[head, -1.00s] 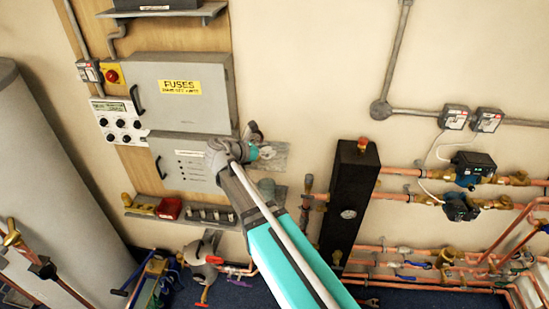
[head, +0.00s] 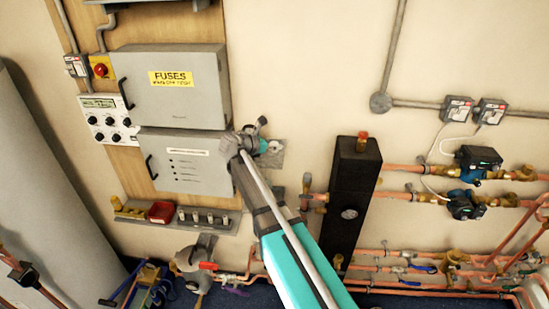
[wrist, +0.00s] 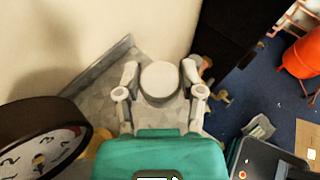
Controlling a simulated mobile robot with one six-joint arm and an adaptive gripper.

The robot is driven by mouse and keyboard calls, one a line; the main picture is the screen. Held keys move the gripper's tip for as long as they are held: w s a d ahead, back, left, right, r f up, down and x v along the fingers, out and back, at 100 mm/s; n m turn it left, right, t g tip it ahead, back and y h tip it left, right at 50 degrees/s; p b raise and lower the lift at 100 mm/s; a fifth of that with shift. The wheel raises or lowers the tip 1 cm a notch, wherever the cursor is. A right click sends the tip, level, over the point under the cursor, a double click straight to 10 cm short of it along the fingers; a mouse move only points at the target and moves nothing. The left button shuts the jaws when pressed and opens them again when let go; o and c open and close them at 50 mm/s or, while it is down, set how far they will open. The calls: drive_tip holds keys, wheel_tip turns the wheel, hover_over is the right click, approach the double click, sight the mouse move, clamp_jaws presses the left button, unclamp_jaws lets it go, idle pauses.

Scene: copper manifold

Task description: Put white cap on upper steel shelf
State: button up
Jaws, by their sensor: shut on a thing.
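The white cap (wrist: 160,82) is a round, pale disc between the two grey fingers of my gripper (wrist: 160,88) in the wrist view. My gripper is shut on it. Below it in that view is the grey steel shelf surface (wrist: 82,95), with its raised edge along the wall. In the head view my gripper (head: 268,144) is at the upper steel shelf (head: 276,161), right of the grey fuse boxes. The cap shows there as a small pale spot (head: 275,147). I cannot tell whether the cap touches the shelf.
A dark-rimmed dial gauge (wrist: 42,140) fills the left foreground of the wrist view. A tall black box (head: 351,200) with pipes stands right of the shelf. The fuse box (head: 180,90) is left. A tool ledge (head: 185,220) is below left.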

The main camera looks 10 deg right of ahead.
sight(275, 158)
drive_tip(key=shift+w+d+f, duration=0.1)
drive_tip(key=shift+w+f, duration=0.05)
drive_tip(key=shift+f, duration=0.1)
drive_tip(key=shift+w+d+f+b, duration=0.1)
drive_tip(key=shift+w+f+b, duration=0.1)
drive_tip(key=shift+f+b, duration=0.25)
drive_tip(key=shift+w+d+f+b, duration=0.1)
drive_tip(key=shift+w+f+b, duration=0.05)
drive_tip(key=shift+f+b, duration=1.4)
drive_tip(key=shift+b, duration=0.05)
drive_tip(key=shift+f, duration=0.15)
drive_tip(key=o, duration=0.8)
drive_tip(key=shift+o, duration=0.2)
drive_tip(key=shift+r, duration=0.2)
drive_tip(key=shift+s+a+r+p, duration=0.3)
drive_tip(key=shift+a+r+p, duration=0.05)
drive_tip(key=shift+a, duration=0.15)
drive_tip(key=p+v, duration=0.4)
drive_tip(key=v, duration=0.6)
drive_tip(key=shift+a, duration=0.35)
